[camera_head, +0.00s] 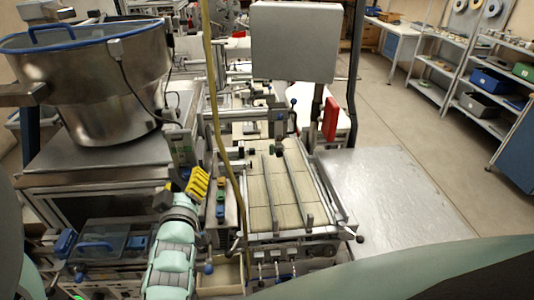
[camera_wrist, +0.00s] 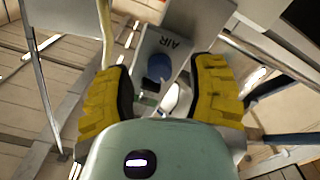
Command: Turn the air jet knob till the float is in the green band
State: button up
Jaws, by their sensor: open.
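The blue air jet knob (camera_wrist: 158,67) sits on a grey metal plate (camera_wrist: 176,32) marked "AIR" in the wrist view. My gripper (camera_wrist: 161,75) has its two yellow ridged fingers spread, one on each side of the knob in the picture. I see clear gaps between the knob and both fingers; how far apart they are in depth I cannot tell. In the head view my gripper (camera_head: 197,184) is left of the narrow panel with coloured parts (camera_head: 221,195). I cannot make out the float or the green band in either view.
A large steel bowl (camera_head: 95,85) stands on a cabinet at the left. A yellow hose (camera_head: 212,90) hangs down close to my gripper. The slatted track bed (camera_head: 280,185) is to the right, with a bare metal tabletop (camera_head: 395,190) beyond it.

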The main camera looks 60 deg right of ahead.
jog(key=shift+w+d, duration=0.35)
jog(key=shift+d, duration=0.05)
grip_shut()
dwell(0.4)
